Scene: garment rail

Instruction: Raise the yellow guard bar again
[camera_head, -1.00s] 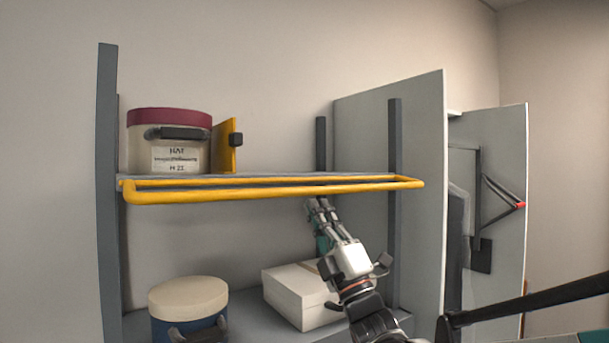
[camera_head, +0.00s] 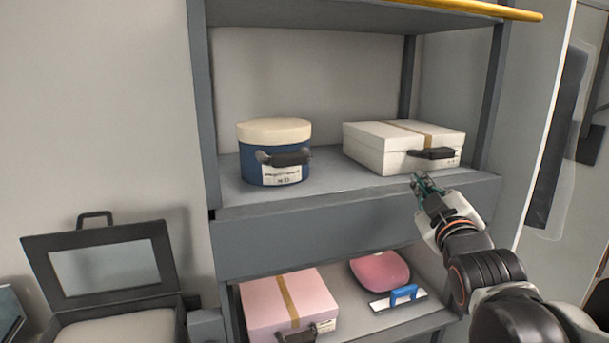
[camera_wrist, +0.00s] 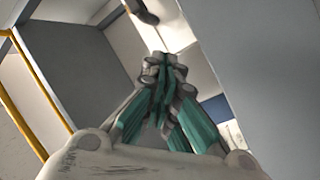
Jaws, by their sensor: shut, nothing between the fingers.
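The yellow guard bar (camera_head: 490,9) crosses the top right edge of the head view, at the front of the upper shelf; most of it is out of frame. In the wrist view two yellow lengths of the bar (camera_wrist: 42,78) run diagonally at the left, clear of my fingers. My gripper (camera_head: 418,181) is shut and empty, well below the bar, near the middle shelf's front edge and just in front of the white box. Its teal and grey fingers come together in the wrist view (camera_wrist: 163,62).
A white box (camera_head: 375,152) with a tan band and a blue round box (camera_head: 270,168) with a cream lid stand on the middle shelf (camera_head: 285,202). Below are a pink box (camera_head: 268,305), a pink rounded object (camera_head: 380,270) and a blue-handled tool (camera_head: 405,294). An open case (camera_head: 110,262) stands left.

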